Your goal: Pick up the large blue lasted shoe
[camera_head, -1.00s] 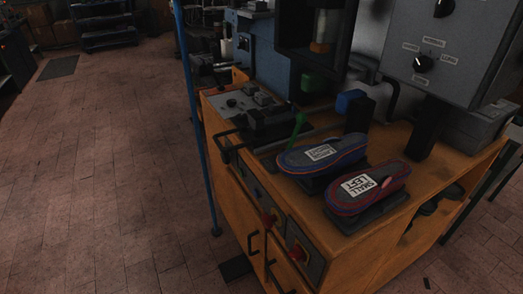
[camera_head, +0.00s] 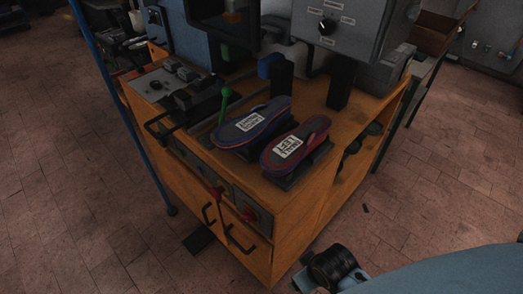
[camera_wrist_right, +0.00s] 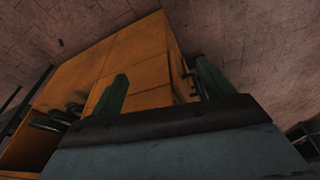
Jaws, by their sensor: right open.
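The large blue lasted shoe (camera_head: 268,112) lies sole up on a dark support on the orange cabinet top in the head view. It has a white label and orange trim. The red-trimmed shoe labelled small left (camera_head: 312,132) lies close beside it, to the right and nearer the front. My right gripper (camera_wrist_right: 162,70) shows its two green fingers apart and empty in the right wrist view, with the cabinet's orange side beyond them. Neither shoe shows in that view. In the head view my right arm is at the bottom right, well away from the shoes. My left gripper is out of view.
The orange cabinet (camera_head: 295,225) has handles and red knobs on its front. A grey control box (camera_head: 350,35) and press parts stand behind the shoes. A green lever (camera_head: 225,100) rises just left of the blue shoe. A blue pole (camera_head: 118,100) stands at the left.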

